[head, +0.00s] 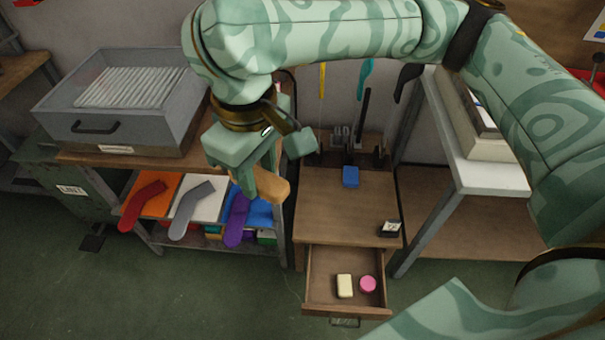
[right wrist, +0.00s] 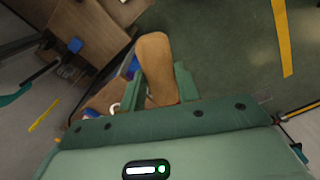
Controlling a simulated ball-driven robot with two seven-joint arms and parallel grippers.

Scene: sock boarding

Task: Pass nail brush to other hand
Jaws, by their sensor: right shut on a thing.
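A tan wooden nail brush (head: 274,189) hangs from my right gripper (head: 281,166) in the upper middle of the head view. In the right wrist view the brush (right wrist: 157,62) stands out between the two fingers of the right gripper (right wrist: 156,90), its rounded end away from the palm. The right gripper is shut on it and holds it in the air, clear of the furniture. The brush's other end is hidden by the gripper. My left gripper is in neither view.
An open drawer (head: 313,283) holds a cream bar (head: 345,286) and a pink round piece (head: 368,284). A blue block (head: 351,177) lies on the wooden top (head: 330,215) above. Sock boards stand at left below a grey machine (head: 130,100). A white-topped shelf (head: 490,178) stands at right.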

